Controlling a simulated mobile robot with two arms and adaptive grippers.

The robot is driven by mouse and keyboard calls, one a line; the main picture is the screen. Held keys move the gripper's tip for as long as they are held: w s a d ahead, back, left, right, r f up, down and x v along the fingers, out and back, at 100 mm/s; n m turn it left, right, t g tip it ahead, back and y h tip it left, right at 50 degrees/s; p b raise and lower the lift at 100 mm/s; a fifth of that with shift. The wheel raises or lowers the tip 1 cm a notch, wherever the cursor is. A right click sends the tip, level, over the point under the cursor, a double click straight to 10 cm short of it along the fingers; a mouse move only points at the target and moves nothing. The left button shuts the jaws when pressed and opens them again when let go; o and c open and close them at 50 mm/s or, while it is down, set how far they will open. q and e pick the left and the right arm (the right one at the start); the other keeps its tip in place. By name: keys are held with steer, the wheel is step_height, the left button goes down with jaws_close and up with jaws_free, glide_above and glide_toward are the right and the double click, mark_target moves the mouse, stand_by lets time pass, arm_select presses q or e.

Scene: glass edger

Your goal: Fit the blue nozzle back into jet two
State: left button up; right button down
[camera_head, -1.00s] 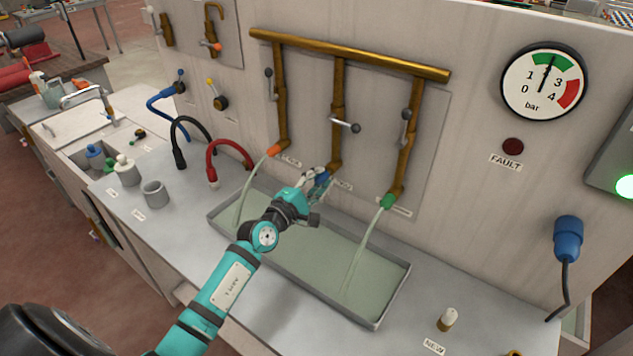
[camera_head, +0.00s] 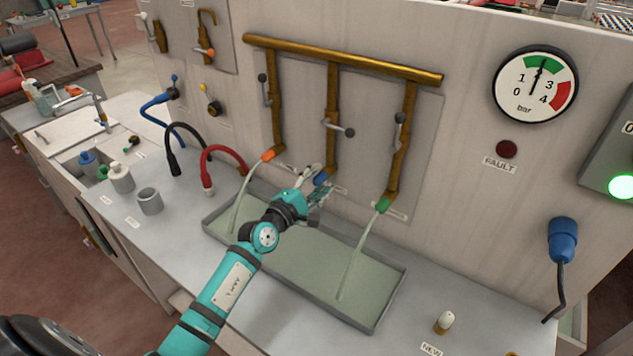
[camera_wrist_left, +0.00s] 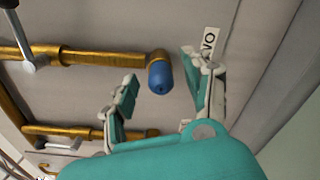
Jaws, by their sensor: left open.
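The blue nozzle (camera_head: 321,178) sits on the lower end of the middle brass pipe (camera_head: 331,110), and no water comes from it. The lever (camera_head: 343,131) on this pipe lies sideways. In the left wrist view the blue nozzle (camera_wrist_left: 160,77) is on the pipe end, pointing toward the camera. My left gripper (camera_head: 314,184) is open just in front of it. In the wrist view the nozzle shows in the gap between the spread fingers (camera_wrist_left: 162,88), with no visible contact. My right gripper is out of view.
The orange nozzle (camera_head: 268,155) and green nozzle (camera_head: 382,205) pour water into the grey tray (camera_head: 386,300). A white-topped part (camera_head: 444,321) stands by the NEW label. Hoses and a grey cup (camera_head: 150,201) stand at left. The gauge (camera_head: 536,84) points into green; the fault lamp (camera_head: 507,149) is dark.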

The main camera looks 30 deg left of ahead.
arm_select(q)
steer(key=s+a, duration=0.1)
steer(key=s, duration=1.1)
steer(key=shift+a, duration=0.3)
